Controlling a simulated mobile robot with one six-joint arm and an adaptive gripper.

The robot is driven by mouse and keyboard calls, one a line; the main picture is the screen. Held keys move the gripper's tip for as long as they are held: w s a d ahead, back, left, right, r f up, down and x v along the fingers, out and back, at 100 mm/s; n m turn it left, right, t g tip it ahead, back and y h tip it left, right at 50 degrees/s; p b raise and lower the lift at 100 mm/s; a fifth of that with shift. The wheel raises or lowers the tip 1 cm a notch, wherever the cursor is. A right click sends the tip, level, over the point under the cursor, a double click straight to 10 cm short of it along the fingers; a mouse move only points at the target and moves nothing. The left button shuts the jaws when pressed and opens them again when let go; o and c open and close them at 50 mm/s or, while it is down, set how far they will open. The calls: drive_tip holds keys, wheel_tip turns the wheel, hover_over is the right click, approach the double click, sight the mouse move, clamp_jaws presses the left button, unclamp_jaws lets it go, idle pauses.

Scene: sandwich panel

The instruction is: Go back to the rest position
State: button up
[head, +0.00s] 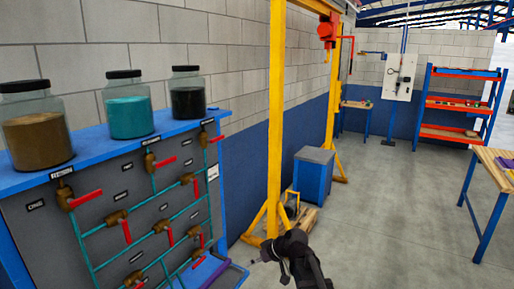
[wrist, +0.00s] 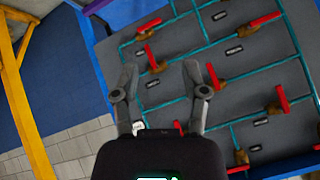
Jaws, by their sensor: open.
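My gripper (wrist: 161,78) is open and empty in the wrist view, its two fingers spread in front of the grey valve panel (wrist: 184,62). Nothing is between the fingers. In the head view my black arm shows at the bottom centre, with my gripper (head: 259,262) small and dark at its left, to the right of the panel (head: 140,215). Its fingers are too small there to make out. The panel carries teal pipes and several brass valves with red handles, such as one red handle (wrist: 265,20) at the upper right of the wrist view.
Three jars, brown (head: 38,130), teal (head: 130,108) and black (head: 187,95), stand on the blue shelf (head: 100,155). A yellow gantry (head: 276,110) and a blue box (head: 312,180) stand beyond my arm. A wooden table (head: 495,165) is at right. Floor between is clear.

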drive_tip(key=s+d+f+m+g+h, duration=0.1)
drive_tip(key=s+d+f+m+h, duration=0.1)
drive_tip(key=s+d+m+h, duration=0.2)
drive_tip(key=s+d+f+m+g+h, duration=0.2)
drive_tip(key=s+d+f+m+h, duration=0.1)
drive_tip(key=s+d, duration=0.8)
drive_tip(key=d+m+h, duration=0.1)
drive_tip(key=d, duration=0.1)
drive_tip(key=shift+s+d+f+g, duration=0.2)
drive_tip(key=shift+s+d+g, duration=0.1)
drive_tip(key=shift+d, duration=0.05)
idle(1.4)
